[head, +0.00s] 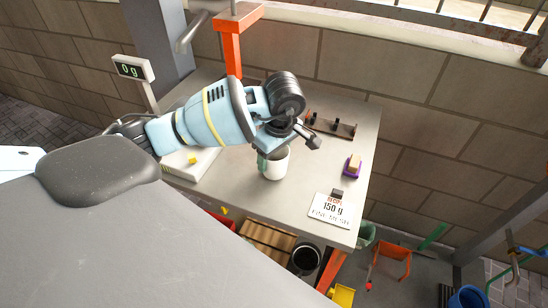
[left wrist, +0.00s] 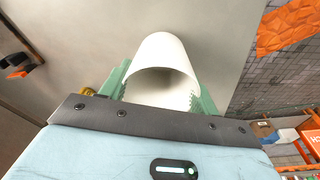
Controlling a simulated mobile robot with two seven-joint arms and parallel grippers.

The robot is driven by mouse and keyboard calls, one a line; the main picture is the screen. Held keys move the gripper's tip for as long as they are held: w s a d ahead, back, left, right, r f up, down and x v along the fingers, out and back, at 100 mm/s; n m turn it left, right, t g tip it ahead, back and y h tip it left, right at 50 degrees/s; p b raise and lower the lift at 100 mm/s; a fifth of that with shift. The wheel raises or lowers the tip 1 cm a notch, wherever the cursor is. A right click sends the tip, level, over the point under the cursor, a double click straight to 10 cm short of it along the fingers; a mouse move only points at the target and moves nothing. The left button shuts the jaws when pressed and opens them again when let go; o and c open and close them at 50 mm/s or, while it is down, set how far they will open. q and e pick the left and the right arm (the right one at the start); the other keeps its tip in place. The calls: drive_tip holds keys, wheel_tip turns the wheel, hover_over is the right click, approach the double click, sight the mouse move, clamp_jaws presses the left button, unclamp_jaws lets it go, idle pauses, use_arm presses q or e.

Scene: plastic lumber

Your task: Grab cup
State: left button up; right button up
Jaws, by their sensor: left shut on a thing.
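My left gripper (head: 266,160) comes in from the left and is shut on the cup. In the left wrist view the cup (left wrist: 163,70) sits between the two green fingers (left wrist: 160,92), one on each side, and I see into its open mouth. I cannot tell whether its base touches the table. My right gripper is not in view.
The grey table (head: 225,185) holds a white scale at left with a display (head: 133,68) reading 0 g. A "150 g fine mesh" card (head: 330,210), a purple dish (head: 352,166) and a dark rack (head: 330,125) are at right. An orange post (head: 232,50) stands behind. Bins are below.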

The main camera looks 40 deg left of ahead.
use_arm(q)
wheel_tip(320, 180, up, 2)
drive_tip(key=shift+r, duration=0.15)
drive_tip(key=shift+s+d+r, duration=0.2)
drive_tip(key=shift+s+d, duration=0.2)
drive_tip(key=shift+s, duration=0.05)
drive_tip(key=s+d+r, duration=0.1)
drive_tip(key=s+d, duration=0.8)
drive_tip(key=s, duration=0.2)
drive_tip(key=shift+s+r, duration=0.2)
drive_tip(key=shift+s, duration=0.2)
